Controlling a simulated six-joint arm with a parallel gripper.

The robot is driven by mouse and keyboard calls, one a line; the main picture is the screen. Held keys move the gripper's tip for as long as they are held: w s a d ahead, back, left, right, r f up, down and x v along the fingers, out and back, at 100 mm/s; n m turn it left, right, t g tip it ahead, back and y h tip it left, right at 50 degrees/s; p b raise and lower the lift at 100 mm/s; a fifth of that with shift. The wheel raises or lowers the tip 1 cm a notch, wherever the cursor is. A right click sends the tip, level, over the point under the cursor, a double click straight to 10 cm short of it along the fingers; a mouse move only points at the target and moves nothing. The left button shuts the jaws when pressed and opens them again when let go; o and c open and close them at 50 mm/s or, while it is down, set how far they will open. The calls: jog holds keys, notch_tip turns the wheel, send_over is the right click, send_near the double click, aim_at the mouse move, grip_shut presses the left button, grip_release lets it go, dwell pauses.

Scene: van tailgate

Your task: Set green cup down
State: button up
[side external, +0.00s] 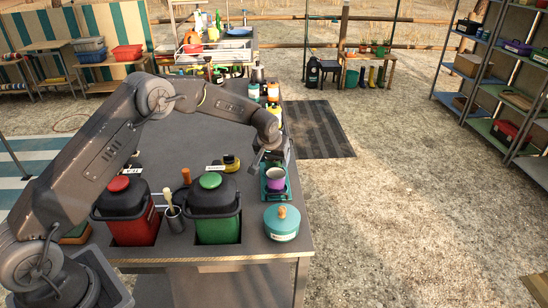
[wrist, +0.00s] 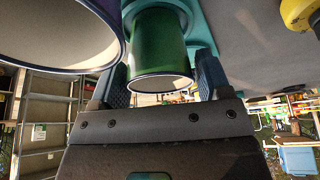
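The green cup (wrist: 158,45) is between the two fingers of my gripper (wrist: 162,85) in the wrist view, its rim towards the camera. The fingers meet its sides with no clear gap, so the gripper looks shut on it. In the side view my gripper (side external: 267,154) is low over the teal tray (side external: 288,195) at the table's right edge; I cannot make out the green cup there. A purple cup (side external: 276,185) stands in the tray. A large cup rim (wrist: 60,30) is close beside the green cup at the wrist view's upper left. Whether the green cup touches the tray is hidden.
A teal lidded pot (side external: 282,224) stands in front of the tray. Green-lidded (side external: 217,228) and red-lidded (side external: 130,222) canisters stand to the left. A yellow item (side external: 231,163) is behind them; bottles (side external: 273,98) line the far right edge. The table's middle (side external: 185,145) is clear.

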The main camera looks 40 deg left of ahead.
jog(key=shift+o, duration=1.2)
jog(key=shift+r, duration=0.1)
jog(key=shift+r, duration=0.4)
jog(key=s+d+r+m, duration=0.1)
jog(key=s+d+r, duration=0.1)
jog(key=s+r, duration=0.9)
jog(key=s+d+r+m, duration=0.1)
jog(key=s+d+r, duration=0.2)
jog(key=s+r, duration=0.85)
jog(key=s+d+m+t+h, duration=0.1)
jog(key=s+d+m, duration=0.1)
jog(key=s, duration=1.7)
jog(key=shift+d+m+h, duration=0.15)
jog(key=shift+m+h, duration=0.15)
jog(key=shift+h, duration=0.1)
